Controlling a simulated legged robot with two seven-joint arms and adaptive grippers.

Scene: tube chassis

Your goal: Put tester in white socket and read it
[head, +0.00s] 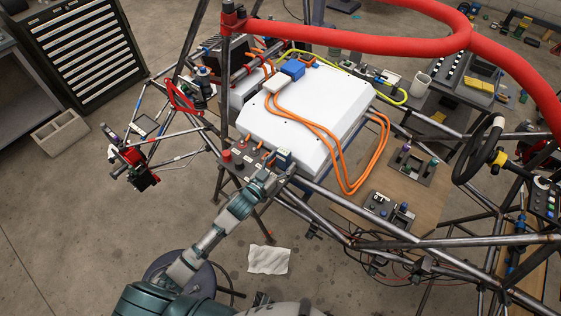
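My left arm reaches up from the bottom left, and my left gripper (277,178) is at the front edge of a dark switch panel (243,171). A small upright blue-grey device (284,158), possibly the tester, stands just beyond the fingertips. I cannot tell whether the fingers touch or hold it, and its display cannot be read. A white connector block (277,84) with orange cables sits on the white box (300,125), beside a blue block (292,69). I cannot tell which part is the white socket. My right gripper is not in view.
Red padded tubes (350,38) and bare steel chassis tubes surround the box. Orange cables (345,178) loop down its right side. A steering wheel (480,150) is at the right. A white cloth (268,260) lies on the floor. A tool cabinet (85,55) stands at the upper left.

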